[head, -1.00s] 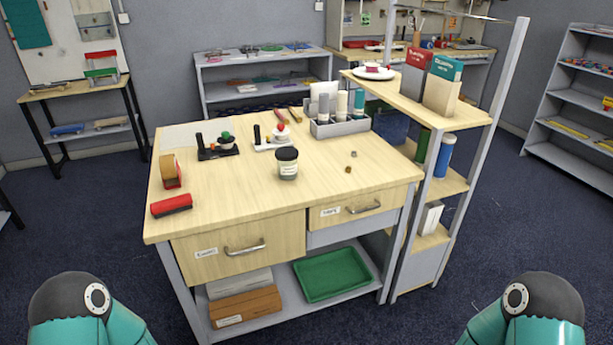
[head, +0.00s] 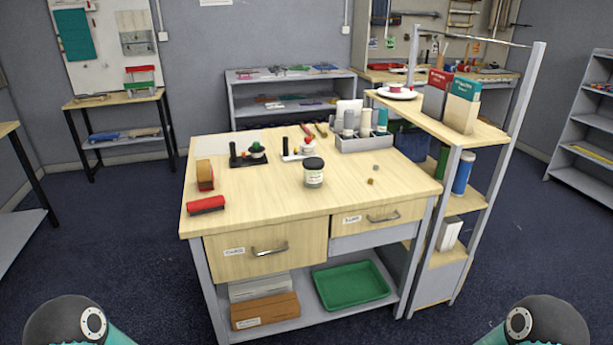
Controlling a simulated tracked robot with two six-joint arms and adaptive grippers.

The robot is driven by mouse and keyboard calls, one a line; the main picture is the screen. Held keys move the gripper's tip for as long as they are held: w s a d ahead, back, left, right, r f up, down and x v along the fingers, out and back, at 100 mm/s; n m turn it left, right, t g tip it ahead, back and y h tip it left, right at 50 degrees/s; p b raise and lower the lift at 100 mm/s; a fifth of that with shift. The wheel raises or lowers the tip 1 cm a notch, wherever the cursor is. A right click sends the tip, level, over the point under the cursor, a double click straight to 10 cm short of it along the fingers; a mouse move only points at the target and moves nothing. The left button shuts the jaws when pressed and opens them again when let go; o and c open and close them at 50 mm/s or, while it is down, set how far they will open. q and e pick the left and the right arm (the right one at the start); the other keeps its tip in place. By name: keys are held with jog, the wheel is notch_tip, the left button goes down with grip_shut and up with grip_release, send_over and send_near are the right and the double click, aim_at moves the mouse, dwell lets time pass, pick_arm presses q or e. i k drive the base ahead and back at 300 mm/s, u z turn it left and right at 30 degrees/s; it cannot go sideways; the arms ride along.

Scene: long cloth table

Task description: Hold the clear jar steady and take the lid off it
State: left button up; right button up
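The clear jar (head: 313,178) stands upright near the middle of the wooden workbench top (head: 270,208). It has a pale label and its dark lid (head: 314,163) sits on top. Both of my arms show only as dark rounded joints with teal links at the bottom left and bottom right corners, well short of the bench. Neither gripper is in the picture, and nothing touches the jar.
Two small stands (head: 248,155) (head: 298,150) and a grey caddy (head: 362,143) stand behind the jar. A shelf unit (head: 455,180) borders the bench's right side. Dark floor lies in front.

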aim_at(312, 179)
jog(key=i, duration=0.85)
jog(key=z, duration=0.05)
